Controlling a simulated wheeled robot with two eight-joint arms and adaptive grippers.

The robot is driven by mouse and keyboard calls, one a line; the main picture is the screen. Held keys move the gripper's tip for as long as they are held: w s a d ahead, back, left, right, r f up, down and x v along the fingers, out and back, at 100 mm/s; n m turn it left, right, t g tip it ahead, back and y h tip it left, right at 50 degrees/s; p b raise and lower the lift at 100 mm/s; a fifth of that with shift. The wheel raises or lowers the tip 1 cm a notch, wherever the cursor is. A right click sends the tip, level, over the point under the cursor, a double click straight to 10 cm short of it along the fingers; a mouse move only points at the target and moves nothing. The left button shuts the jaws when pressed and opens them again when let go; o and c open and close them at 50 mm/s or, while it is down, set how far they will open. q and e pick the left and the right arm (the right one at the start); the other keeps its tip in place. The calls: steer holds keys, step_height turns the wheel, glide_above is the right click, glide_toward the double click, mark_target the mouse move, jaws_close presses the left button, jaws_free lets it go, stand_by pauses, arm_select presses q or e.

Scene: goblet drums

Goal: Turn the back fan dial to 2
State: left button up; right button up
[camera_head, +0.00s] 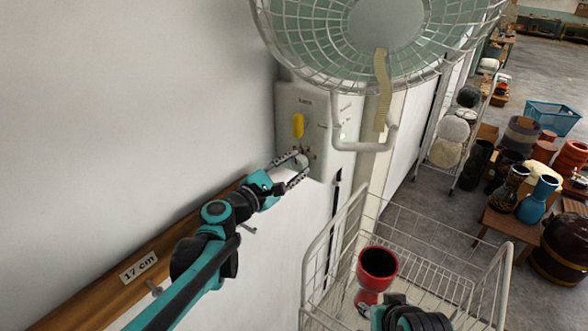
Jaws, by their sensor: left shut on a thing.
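The wall fan (385,25) hangs at the top of the view, with its pale control box (289,101) on the white wall below it. A yellow lever or knob (298,125) sits on the face of the box. A small pale dial (304,160) is low on the box. My left gripper (299,165) is shut on this dial, with its fingers around it and hiding part of it. The dial's numbers and pointer are too small to read. Part of my right arm shows at the bottom; its fingertips are not visible.
A white wire cart (309,262) stands below the box, with a red goblet drum (377,267) in it. A wooden rail (100,288) labelled "17 cm" runs along the wall. A beige strap (382,92) hangs from the fan. Several drums stand on the right.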

arm_select(q)
steer(key=m+b, duration=0.1)
steer(key=m, duration=0.4)
stand_by(0.6)
steer(key=o, duration=1.2)
steer(key=shift+c, duration=0.2)
steer(key=shift+s, duration=0.1)
steer(key=v, duration=1.2)
steer(key=shift+d, duration=0.1)
steer(key=shift+f, duration=0.1)
